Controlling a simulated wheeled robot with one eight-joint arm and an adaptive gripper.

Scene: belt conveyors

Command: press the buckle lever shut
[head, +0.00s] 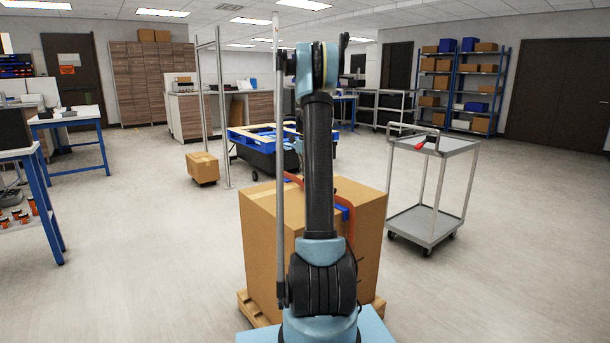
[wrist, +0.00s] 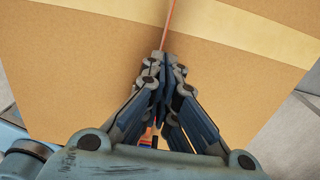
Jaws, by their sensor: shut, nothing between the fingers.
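A large cardboard box (head: 262,245) stands on a pallet in front of me, with a red strap (head: 351,235) over it. A small blue part (head: 343,213), which may be the buckle, shows on the strap just right of my arm; its lever cannot be made out. In the wrist view my gripper (wrist: 162,62) is shut and empty, its fingertips over the box top (wrist: 90,60) in line with the strap (wrist: 171,20). A bit of orange and blue shows behind the fingers, too hidden to name. My arm hides the gripper in the head view.
The wooden pallet (head: 252,308) is under the box. A grey cart (head: 425,222) with a red-handled item (head: 421,145) on top stands to the right. A smaller carton (head: 202,168) and a metal frame (head: 223,110) stand behind left. Floor is open on both sides.

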